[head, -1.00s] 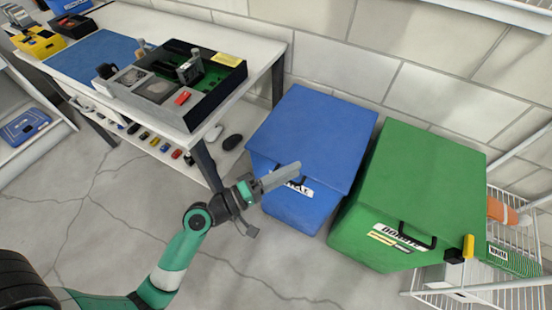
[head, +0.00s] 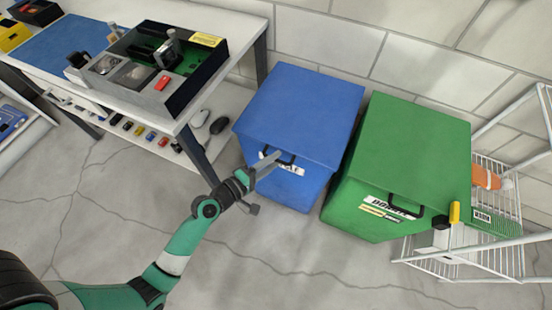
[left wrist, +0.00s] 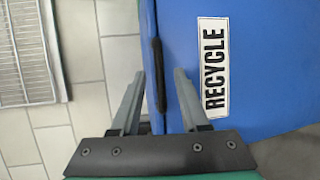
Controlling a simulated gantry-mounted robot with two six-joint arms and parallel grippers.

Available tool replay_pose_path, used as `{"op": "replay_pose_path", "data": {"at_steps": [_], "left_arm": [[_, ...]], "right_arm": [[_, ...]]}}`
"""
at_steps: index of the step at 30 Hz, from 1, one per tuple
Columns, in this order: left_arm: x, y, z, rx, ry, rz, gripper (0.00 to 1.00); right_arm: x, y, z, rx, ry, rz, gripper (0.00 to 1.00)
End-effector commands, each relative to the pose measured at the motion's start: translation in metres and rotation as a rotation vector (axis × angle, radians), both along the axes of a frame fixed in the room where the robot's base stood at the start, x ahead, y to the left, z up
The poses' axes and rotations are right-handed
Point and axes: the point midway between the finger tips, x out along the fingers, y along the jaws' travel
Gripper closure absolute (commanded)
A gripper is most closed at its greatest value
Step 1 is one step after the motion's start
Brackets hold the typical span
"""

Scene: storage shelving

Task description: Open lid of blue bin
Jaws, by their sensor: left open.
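The blue bin (head: 299,112) stands on the floor with its lid shut. Its black handle (head: 288,161) is on the front, beside a white label. In the left wrist view the label reads RECYCLE (left wrist: 215,65) and the dark handle (left wrist: 158,76) shows edge-on. My left gripper (head: 275,157) is at the front of the blue bin, partly covering the handle and label. In the left wrist view its open fingers (left wrist: 159,74) lie on either side of the handle, with gaps. Contact cannot be told. My right gripper is not in view.
A green bin (head: 410,150) stands close on the right of the blue one. A white wire rack (head: 500,200) is beyond it. A workbench (head: 240,20) with a dark tray stands on the left. A block wall is behind; the floor in front is clear.

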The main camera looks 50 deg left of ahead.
Motion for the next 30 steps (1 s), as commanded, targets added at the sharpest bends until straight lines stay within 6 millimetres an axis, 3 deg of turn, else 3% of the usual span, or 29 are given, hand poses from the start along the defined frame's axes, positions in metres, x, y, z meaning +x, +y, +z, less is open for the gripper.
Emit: {"op": "replay_pose_path", "data": {"at_steps": [4, 12, 20, 30], "left_arm": [[0.014, 0.0, -0.003, 0.0, 0.0, 0.0, 0.55], [0.016, 0.0, -0.0027, 0.001, 0.0, 0.001, 0.55], [0.0158, 0.0001, -0.0028, 0.001, 0.0, 0.001, 1.0], [0.0155, 0.0001, -0.0028, 0.001, 0.0, 0.0, 1.0]], "right_arm": [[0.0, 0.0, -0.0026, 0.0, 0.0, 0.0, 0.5], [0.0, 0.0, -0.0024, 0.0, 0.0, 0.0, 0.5], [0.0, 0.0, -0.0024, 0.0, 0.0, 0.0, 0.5], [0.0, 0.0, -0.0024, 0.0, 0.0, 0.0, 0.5]]}}
